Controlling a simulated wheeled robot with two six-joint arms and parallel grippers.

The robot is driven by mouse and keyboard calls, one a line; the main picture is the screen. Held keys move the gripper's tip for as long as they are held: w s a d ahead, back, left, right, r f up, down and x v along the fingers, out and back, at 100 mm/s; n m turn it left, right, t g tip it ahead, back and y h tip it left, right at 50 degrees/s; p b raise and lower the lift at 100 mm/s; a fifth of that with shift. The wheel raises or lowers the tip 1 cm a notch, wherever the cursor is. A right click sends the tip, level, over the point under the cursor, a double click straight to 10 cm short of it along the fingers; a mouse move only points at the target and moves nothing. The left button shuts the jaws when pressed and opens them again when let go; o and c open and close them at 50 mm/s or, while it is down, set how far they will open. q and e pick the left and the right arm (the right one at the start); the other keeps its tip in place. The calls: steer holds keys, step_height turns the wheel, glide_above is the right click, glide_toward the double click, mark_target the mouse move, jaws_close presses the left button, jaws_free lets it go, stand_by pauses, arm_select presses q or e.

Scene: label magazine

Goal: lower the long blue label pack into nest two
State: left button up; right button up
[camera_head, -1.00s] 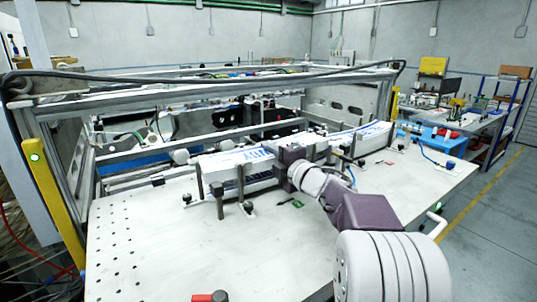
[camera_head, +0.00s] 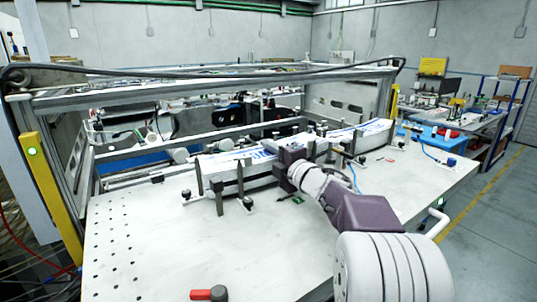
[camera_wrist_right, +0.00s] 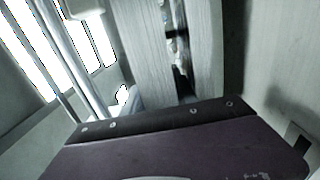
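The long blue label pack (camera_head: 232,160), white with blue print on top, lies between upright posts at the middle of the bench. My right gripper (camera_head: 290,160), dark purple, is at the pack's right part, and the pack moves with it, so I take it as shut on the pack. Its fingertips are hidden behind its own body. In the right wrist view the purple gripper body (camera_wrist_right: 180,145) fills the bottom, with pale grey upright surfaces beyond it. The pack's underside and the nest floor are mostly hidden. My left gripper is not in view.
Another white and blue pack (camera_head: 368,133) lies to the right among posts. Dark posts with knobs (camera_head: 247,203) stand in front of the long pack. A red-handled part (camera_head: 203,294) is at the bench's front edge. The left bench top (camera_head: 160,245) is clear.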

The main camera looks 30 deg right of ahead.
steer(key=shift+f, duration=0.55)
steer(key=shift+s, duration=0.15)
steer(key=s, duration=0.4)
steer(key=shift+s+d+b, duration=0.15)
steer(key=shift+s+b, duration=0.05)
steer(key=shift+b, duration=0.15)
steer(key=s+b, duration=0.3)
steer(key=s, duration=0.1)
steer(key=shift+d, duration=0.15)
steer(key=shift+r, duration=0.1)
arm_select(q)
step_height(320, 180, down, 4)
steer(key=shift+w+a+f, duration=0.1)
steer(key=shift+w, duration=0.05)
arm_select(e)
steer(key=shift+r, duration=0.1)
